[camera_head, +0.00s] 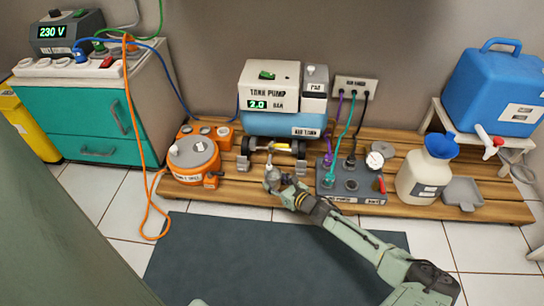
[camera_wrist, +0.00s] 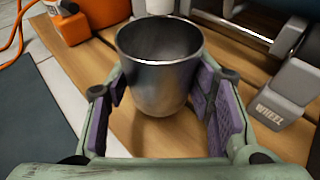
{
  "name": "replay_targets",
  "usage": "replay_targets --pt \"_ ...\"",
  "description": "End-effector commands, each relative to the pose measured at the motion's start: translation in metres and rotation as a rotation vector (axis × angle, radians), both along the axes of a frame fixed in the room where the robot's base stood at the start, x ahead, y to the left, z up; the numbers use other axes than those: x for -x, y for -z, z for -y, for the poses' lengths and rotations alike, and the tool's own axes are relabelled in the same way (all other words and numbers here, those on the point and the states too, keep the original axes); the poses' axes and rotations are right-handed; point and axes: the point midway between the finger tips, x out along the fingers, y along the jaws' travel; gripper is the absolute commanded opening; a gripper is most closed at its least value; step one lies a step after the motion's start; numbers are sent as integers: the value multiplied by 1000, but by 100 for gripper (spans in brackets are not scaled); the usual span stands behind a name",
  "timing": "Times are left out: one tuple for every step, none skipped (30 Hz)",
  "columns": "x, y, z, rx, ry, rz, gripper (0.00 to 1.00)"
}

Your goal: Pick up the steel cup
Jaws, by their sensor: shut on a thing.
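The steel cup (camera_wrist: 160,72) stands upright, open at the top and seemingly empty, between the purple pads of my gripper (camera_wrist: 160,90) in the wrist view. My gripper is shut on it from both sides. In the head view the cup (camera_head: 272,174) is small and partly hidden by my gripper (camera_head: 279,184), in front of the tank pump. The cup is over the wooden slatted platform (camera_head: 240,191). I cannot tell whether its base touches the wood.
An orange drum (camera_head: 194,158) stands left of the cup. The tank pump (camera_head: 270,92) with grey wheel blocks is behind. A grey control box (camera_head: 350,184) with hoses is at right, then a cream jug (camera_head: 424,172). A dark mat (camera_head: 230,262) lies in front.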

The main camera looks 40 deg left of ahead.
Motion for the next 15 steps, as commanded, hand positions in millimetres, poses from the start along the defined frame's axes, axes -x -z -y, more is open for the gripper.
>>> replay_targets --pt "1 -2 7 -1 3 -1 18" --pt "2 -2 11 -1 3 -1 18" --pt "3 -2 17 0 3 1 18" --pt "4 -2 21 -1 3 0 18" --pt "5 -2 25 -1 3 -1 18" --pt "6 -2 30 -1 3 -1 18" --pt "7 -2 35 -1 3 -1 18" --pt "8 -2 39 -1 2 0 18" --pt "9 -2 44 -1 3 -1 18" --pt "11 -2 48 -1 2 0 18" --pt "12 -2 52 -1 3 0 18" --pt "13 -2 58 -1 3 0 18" --pt "14 -2 62 0 3 0 18" --pt "15 -2 67 -1 3 -1 18" --pt "16 -2 72 -1 2 0 18"
